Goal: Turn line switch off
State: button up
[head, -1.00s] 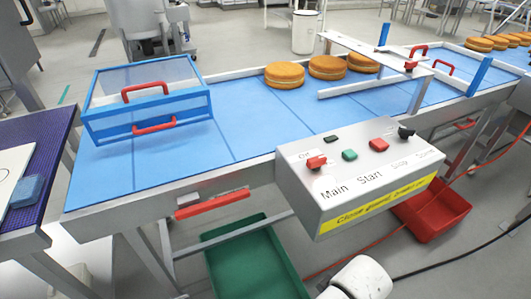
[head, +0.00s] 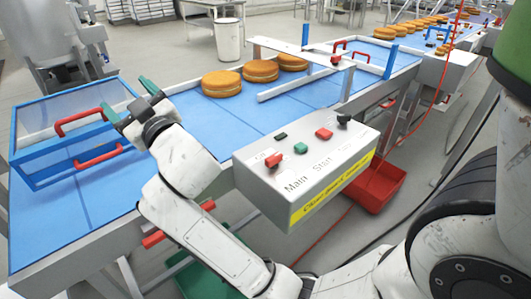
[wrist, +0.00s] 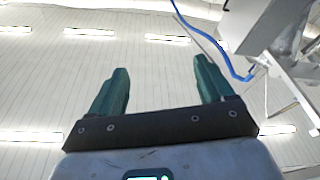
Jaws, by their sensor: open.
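The control box (head: 310,165) is a grey panel on the near side of the conveyor in the head view, labelled Main and Start, with other labels too small to read. Its red main switch (head: 273,160) is at the left end. A green button (head: 300,147), a red button (head: 324,133) and a black knob (head: 343,120) follow to the right. My gripper (head: 130,100) is raised over the belt, left of the box and apart from it. In the wrist view its green fingers (wrist: 160,90) are spread, empty, and point toward the ceiling.
The blue conveyor belt (head: 262,107) carries round cakes (head: 222,83) behind the box. A red bin (head: 373,187) and a green bin (head: 205,272) are below. A white bin (head: 229,40) stands behind.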

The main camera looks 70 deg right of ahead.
notch_tip(320, 180, up, 15)
jog(key=s+a+n+t+y, duration=0.1)
jog(key=a+n+t+y, duration=0.15)
jog(key=n+t, duration=0.4)
jog(key=s+a+r+n+g+y, duration=0.1)
jog(key=a+r+n+g+y, duration=0.2)
jog(key=n+y, duration=0.75)
jog(key=s+a+r+n+g+y, duration=0.1)
jog(key=a+r+n+y, duration=0.3)
jog(key=n+y, duration=0.65)
jog(key=n+g+h+p, duration=0.2)
jog(key=n+g+h, duration=0.1)
jog(key=g+h, duration=1.55)
send_near(274, 156)
jog(key=d+f+g+y, duration=0.1)
jog(key=f, duration=0.1)
jog(key=w+d+f+g+y, duration=0.1)
jog(key=f, duration=0.2)
jog(key=w+d+f+g+y+p, duration=0.1)
jog(key=f, duration=0.2)
jog(key=shift+w+d+f+y, duration=0.1)
jog(key=shift+w+y, duration=0.15)
jog(key=shift+y, duration=0.15)
